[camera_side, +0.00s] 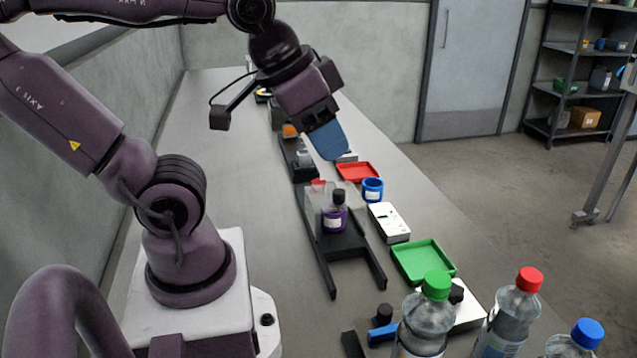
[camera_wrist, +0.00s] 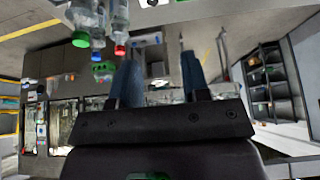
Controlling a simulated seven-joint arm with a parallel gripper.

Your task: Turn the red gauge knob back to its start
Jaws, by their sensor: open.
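A small red part (camera_side: 318,184) shows on the dark fixture (camera_side: 345,246) in the middle of the bench, partly behind a clear panel. It may be the red gauge knob, but it is too small to tell its shape or turn. A purple jar (camera_side: 335,219) with a black top stands on the same fixture. My gripper (camera_side: 328,148) hangs above and beyond the fixture, apart from it, with blue fingers. In the wrist view my gripper (camera_wrist: 161,68) has its two blue fingers spread wide with nothing between them. No red knob can be made out in the wrist view.
A red tray (camera_side: 358,172), blue cup (camera_side: 372,190), white box (camera_side: 389,222) and green tray (camera_side: 423,261) line the right side of the bench. Bottles with green (camera_side: 437,285), red (camera_side: 529,279) and blue (camera_side: 587,333) caps stand in front. The bench's left side is mostly clear.

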